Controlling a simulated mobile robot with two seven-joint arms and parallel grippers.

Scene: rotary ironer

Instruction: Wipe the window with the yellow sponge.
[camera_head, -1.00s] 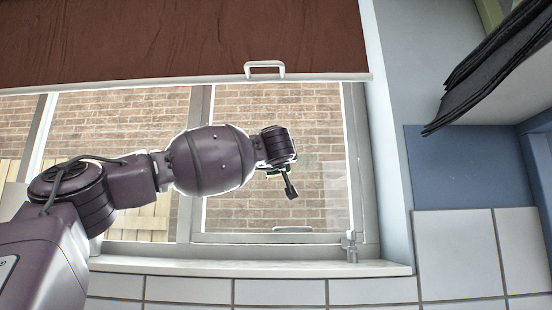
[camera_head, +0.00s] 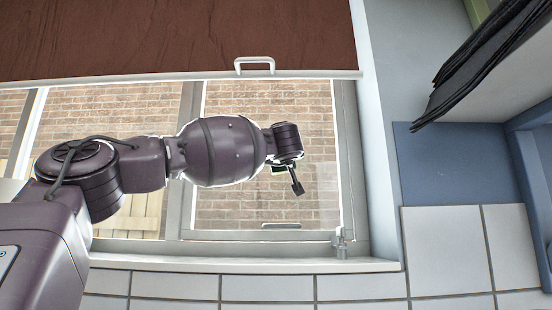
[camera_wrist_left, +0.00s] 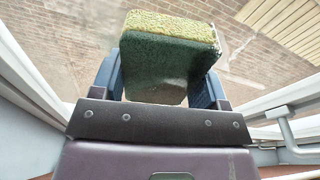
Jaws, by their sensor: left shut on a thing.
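The window (camera_head: 225,213) has a grey frame and shows a brick wall through its glass. My left arm reaches in from the left across it. My left gripper (camera_head: 294,180) is in front of the right pane, small and dark in the head view. In the left wrist view my left gripper (camera_wrist_left: 163,88) is shut on the sponge (camera_wrist_left: 165,62), which has a yellow layer and a dark green layer. The sponge sticks out beyond the fingers towards the glass. I cannot tell whether it touches the glass. My right gripper is in neither view.
A brown blind (camera_head: 180,35) with a white handle hangs over the window's top. A latch (camera_head: 340,243) sits at the lower right of the frame, above the white sill (camera_head: 240,265). Dark cloths (camera_head: 480,70) hang at the upper right.

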